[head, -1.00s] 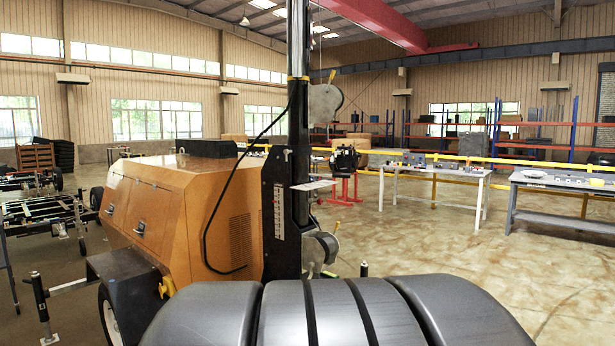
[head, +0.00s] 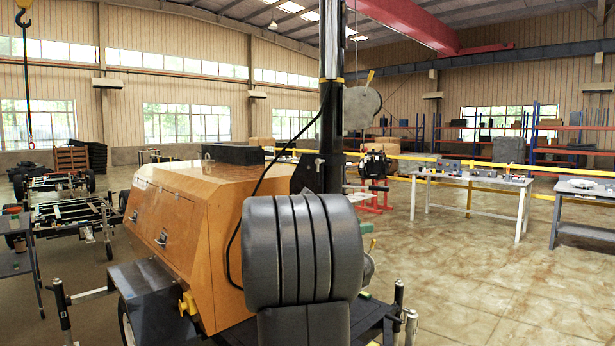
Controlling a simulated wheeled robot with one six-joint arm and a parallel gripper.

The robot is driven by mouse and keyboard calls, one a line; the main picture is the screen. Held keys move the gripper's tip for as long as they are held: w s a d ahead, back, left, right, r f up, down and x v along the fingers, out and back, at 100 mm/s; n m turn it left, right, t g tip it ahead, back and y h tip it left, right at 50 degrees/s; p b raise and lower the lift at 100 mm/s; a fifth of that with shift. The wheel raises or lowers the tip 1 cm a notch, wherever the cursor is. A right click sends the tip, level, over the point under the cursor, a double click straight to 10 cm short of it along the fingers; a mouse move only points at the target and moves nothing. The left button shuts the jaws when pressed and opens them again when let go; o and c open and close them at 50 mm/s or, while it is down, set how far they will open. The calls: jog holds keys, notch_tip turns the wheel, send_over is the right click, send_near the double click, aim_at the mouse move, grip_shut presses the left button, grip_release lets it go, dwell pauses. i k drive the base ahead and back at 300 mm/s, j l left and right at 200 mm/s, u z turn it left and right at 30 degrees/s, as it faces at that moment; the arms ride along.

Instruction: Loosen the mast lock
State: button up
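A grey winch-like drum (head: 362,105) with a yellow part on top is at the mast's right side. A small fitting (head: 318,161) sits on the mast's left side near the housing top; I cannot tell whether it is the mast lock. My dark grey ribbed arm link (head: 300,250) covers the lower mast and most of the area around its foot. My gripper is not in view, so I cannot tell its state.
A black trailer deck (head: 375,312) with upright jack posts (head: 398,300) lies at the bottom right. A black cable (head: 238,225) loops down the housing. White and grey worktables (head: 470,185) and yellow rails stand at right. Open floor (head: 480,270) lies between them and the trailer.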

aim_at(318, 160)
jog(key=i+u, duration=0.3)
jog(key=i, duration=1.95)
jog(key=j, duration=0.1)
